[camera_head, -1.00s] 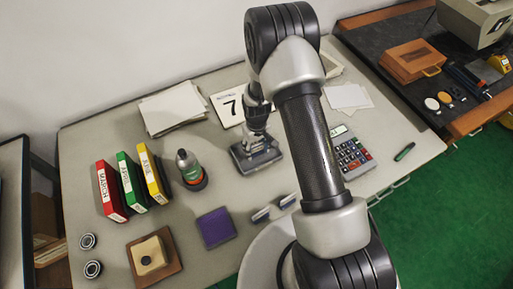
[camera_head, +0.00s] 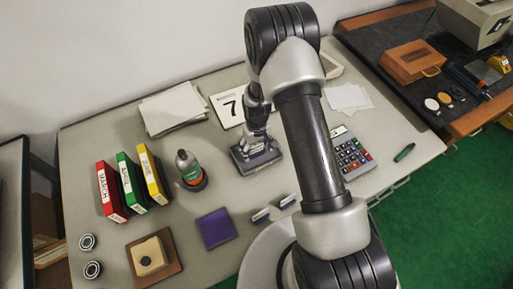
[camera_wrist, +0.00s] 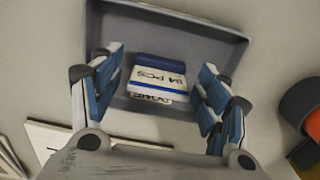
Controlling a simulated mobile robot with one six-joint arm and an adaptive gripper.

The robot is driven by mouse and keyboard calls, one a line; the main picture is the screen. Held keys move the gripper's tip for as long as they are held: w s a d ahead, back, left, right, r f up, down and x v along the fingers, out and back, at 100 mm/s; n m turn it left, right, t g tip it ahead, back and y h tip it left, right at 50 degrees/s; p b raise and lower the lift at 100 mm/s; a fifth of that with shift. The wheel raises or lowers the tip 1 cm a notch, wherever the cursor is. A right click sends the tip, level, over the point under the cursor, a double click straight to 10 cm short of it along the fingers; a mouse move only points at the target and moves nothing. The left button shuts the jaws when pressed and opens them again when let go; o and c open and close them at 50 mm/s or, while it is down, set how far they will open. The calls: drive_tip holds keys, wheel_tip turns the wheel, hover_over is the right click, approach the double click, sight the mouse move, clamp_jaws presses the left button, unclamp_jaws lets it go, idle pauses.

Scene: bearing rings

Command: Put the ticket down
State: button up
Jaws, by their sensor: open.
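The ticket (camera_wrist: 158,80) is a small white piece with dark blue bands and printed lettering, "24 PCS" upside down. In the wrist view it lies in a shallow grey tray (camera_wrist: 215,32), with another lettered edge showing just below it. My gripper (camera_wrist: 160,88) is open, with blue-padded fingers apart on both sides of the ticket and a gap on each side. In the head view my gripper (camera_head: 257,143) is low over the grey tray (camera_head: 240,167); the ticket cannot be made out there.
A bottle (camera_head: 188,168) stands left of the tray, beyond it red, green and yellow binders (camera_head: 129,183). A calendar card (camera_head: 226,105) and papers (camera_head: 172,108) lie behind. A calculator (camera_head: 352,155) is to the right, a purple pad (camera_head: 216,228) in front.

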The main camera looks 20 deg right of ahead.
wheel_tip(320, 180, up, 12)
drive_tip(key=p, duration=0.3)
wheel_tip(320, 180, up, 10)
drive_tip(key=r+t, duration=0.1)
hover_over(256, 153)
drive_tip(key=s+r+m+t, duration=0.1)
drive_tip(key=s+r, duration=0.6)
drive_tip(key=r, duration=0.4)
drive_tip(key=s+r+t, duration=0.1)
drive_tip(key=s+r, duration=0.4)
drive_tip(key=s, duration=0.3)
drive_tip(key=s+r+m+t, duration=0.1)
drive_tip(key=s+r, duration=0.4)
drive_tip(key=s, duration=0.4)
drive_tip(key=shift+t, duration=0.3)
drive_tip(key=shift+d+f, duration=0.1)
wheel_tip(256, 153, down, 3)
drive_tip(key=b, duration=0.3)
drive_tip(key=shift+s+f+b, duration=0.1)
drive_tip(key=shift+f+b, duration=0.05)
drive_tip(key=shift+b, duration=0.25)
